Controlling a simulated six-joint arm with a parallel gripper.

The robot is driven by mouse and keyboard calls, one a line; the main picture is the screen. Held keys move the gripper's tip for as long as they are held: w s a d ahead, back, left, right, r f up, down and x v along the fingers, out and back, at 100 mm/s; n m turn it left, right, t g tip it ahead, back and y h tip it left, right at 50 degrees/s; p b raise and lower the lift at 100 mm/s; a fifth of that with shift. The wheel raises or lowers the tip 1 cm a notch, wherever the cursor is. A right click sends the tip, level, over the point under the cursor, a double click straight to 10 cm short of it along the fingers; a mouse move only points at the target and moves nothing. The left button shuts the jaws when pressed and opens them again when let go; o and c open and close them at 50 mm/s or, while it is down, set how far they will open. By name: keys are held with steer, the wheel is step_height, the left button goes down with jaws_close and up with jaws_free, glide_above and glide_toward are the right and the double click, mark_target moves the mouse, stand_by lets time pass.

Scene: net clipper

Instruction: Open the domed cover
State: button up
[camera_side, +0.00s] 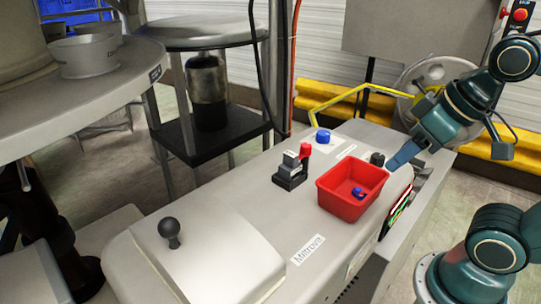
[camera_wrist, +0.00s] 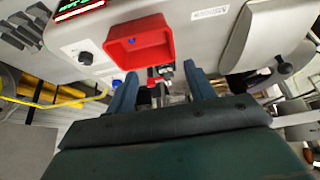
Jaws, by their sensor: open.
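The domed cover (camera_side: 215,262) is a light grey, rounded lid with a black ball knob (camera_side: 170,230). It lies shut on the left end of the long grey machine in the side view. The cover (camera_wrist: 238,38) and its knob (camera_wrist: 284,67) show at the right in the wrist view. My gripper (camera_side: 399,160) is at the other end of the machine, beyond the red bin and far from the knob. In the wrist view its two blue fingers (camera_wrist: 160,70) are apart, with nothing held between them.
A red bin (camera_side: 348,208) with a small blue and red item inside stands on the machine top. A black and red lever block (camera_side: 291,170), a blue button (camera_side: 322,136) and a dark knob (camera_side: 377,159) stand nearby. A label lies between bin and cover; that stretch is low and clear.

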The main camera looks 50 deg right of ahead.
step_height(320, 180, up, 6)
steer(key=r+m+g+y, duration=0.1)
steer(key=m+g+y, duration=0.1)
steer(key=g, duration=0.3)
glide_above(169, 219)
steer(key=d, duration=0.3)
steer(key=shift+s+a+f, duration=0.25)
steer(key=shift+f, duration=0.25)
steer(key=shift+w+a+f, duration=0.1)
steer(key=shift+a+f, duration=0.35)
steer(key=shift+f, duration=1.7)
steer(key=shift+w+a+f, duration=0.1)
steer(key=shift+a+f, duration=0.3)
steer(key=shift+f, duration=1.8)
steer(key=shift+w+a+f, duration=0.1)
steer(key=shift+a+f, duration=0.35)
steer(key=shift+f, duration=1.7)
